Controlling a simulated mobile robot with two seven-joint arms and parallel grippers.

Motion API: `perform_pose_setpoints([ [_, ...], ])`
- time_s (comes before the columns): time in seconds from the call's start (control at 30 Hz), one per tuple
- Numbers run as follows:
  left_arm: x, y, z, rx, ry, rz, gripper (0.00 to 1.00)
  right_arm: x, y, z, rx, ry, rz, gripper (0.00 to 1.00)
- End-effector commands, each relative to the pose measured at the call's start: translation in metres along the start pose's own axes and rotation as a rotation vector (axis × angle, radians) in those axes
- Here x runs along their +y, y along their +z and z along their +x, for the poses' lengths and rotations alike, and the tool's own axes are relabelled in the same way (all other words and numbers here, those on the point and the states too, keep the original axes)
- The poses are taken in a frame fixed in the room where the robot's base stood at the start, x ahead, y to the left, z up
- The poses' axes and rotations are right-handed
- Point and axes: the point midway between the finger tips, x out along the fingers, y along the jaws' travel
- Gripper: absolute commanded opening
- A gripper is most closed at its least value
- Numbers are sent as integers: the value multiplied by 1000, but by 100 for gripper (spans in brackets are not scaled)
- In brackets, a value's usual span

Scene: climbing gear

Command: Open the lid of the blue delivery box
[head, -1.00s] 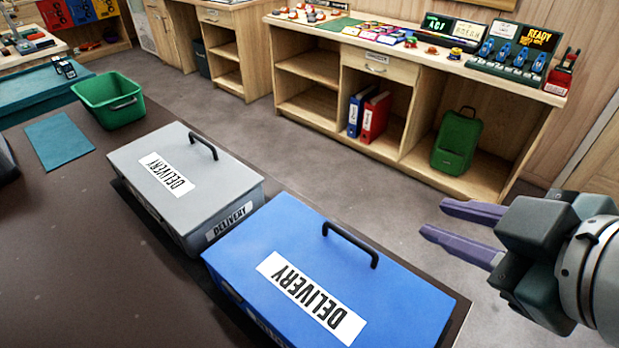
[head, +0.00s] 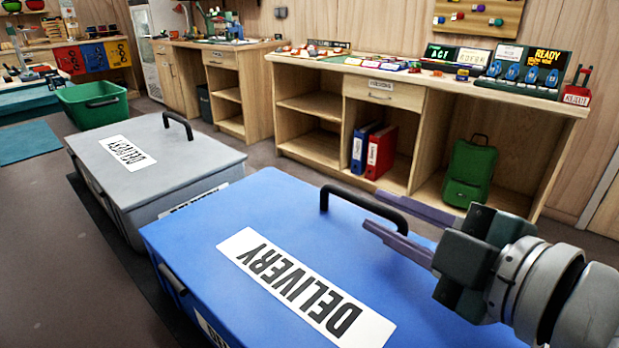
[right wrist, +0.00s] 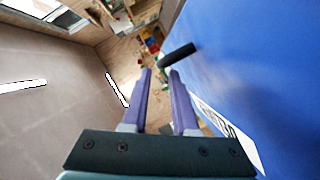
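The blue delivery box (head: 205,225) stands at the lower middle of the head view, its lid closed. A white DELIVERY label (head: 305,288) and a black bar handle (head: 362,198) are on the lid. My right gripper (head: 369,208) is open, its two purple fingers pointing left, close to the handle. In the right wrist view, the fingers (right wrist: 160,78) are apart with nothing between them; the dark handle (right wrist: 178,55) lies just beyond the tips, toward the right finger. The blue lid (right wrist: 250,60) fills the right side there. My left gripper is not in view.
A grey delivery box (head: 150,170) stands immediately left of the blue one. A green bin (head: 92,105) is behind it. Wooden shelving (head: 325,110) with binders and a green backpack (head: 468,172) runs along the wall, across open floor.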

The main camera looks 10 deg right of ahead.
Motion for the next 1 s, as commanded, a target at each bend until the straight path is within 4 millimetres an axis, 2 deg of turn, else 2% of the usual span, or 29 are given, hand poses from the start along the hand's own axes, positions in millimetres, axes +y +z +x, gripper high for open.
perform_pose_setpoints([
  [0.1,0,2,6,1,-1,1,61,0,0,24,1,3,2,27],
  [0.3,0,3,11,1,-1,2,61,-1,0,52,0,0,1,27],
  [0.5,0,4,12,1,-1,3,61,-1,0,62,-1,-2,2,27],
  [0.73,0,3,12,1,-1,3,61,-1,0,63,0,-2,2,27],
  [1.0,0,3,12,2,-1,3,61,-1,0,63,-1,-2,2,0],
])
